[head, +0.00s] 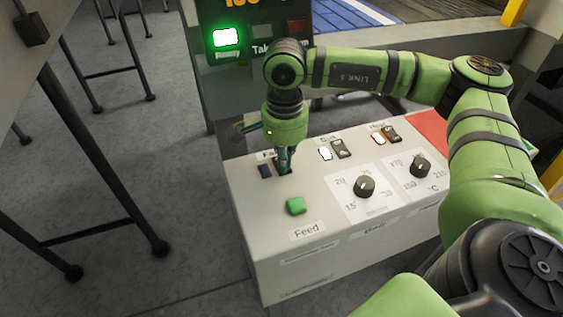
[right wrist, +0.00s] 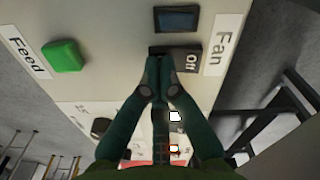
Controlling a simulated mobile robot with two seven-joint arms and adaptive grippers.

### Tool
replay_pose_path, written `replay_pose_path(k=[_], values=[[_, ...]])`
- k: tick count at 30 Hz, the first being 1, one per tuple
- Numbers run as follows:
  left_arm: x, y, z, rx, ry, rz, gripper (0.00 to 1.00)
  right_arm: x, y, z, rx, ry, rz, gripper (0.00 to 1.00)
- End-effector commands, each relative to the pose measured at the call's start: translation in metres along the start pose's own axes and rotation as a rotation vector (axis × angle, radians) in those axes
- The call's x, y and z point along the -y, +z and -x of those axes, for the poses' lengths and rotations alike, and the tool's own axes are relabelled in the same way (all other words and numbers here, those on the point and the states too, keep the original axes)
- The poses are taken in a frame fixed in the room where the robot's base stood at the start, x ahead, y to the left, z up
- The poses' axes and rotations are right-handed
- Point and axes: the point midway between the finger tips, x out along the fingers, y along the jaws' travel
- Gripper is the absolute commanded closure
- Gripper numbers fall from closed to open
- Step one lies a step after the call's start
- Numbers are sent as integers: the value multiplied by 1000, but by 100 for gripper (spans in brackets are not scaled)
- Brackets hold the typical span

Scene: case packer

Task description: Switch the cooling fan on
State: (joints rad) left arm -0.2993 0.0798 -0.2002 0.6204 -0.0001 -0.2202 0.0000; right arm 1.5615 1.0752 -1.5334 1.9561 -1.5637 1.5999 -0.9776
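The fan switch is a dark rocker marked "Off" (right wrist: 188,59) beside the "Fan" label (right wrist: 224,46) in the right wrist view. Next to it is a dark blue, unlit square lamp (right wrist: 177,19), also seen in the head view (head: 265,171). My right gripper (right wrist: 160,63) has its fingertips together, with nothing seen between them. The tips are at the edge of the rocker; I cannot tell whether they touch it. In the head view my right gripper (head: 285,168) points down at the panel and hides most of the rocker. My left gripper is out of view.
The control box (head: 270,265) also bears a green Feed button (head: 296,206), two knobs (head: 364,187) (head: 420,167), and two rockers (head: 341,148) (head: 391,133) beside lit lamps. A dark display (head: 262,20) with a green light stands behind. Floor at left is open apart from table legs.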

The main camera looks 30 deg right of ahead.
Motion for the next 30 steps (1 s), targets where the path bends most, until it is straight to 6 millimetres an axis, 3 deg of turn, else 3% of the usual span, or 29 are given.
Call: replay_pose_path(k=[7, 30], values=[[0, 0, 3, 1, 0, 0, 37, 0, 0, 4, 0, 0, 0, 100], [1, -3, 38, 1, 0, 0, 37, 0, 0, 66, 1, -1, 0, 100]])
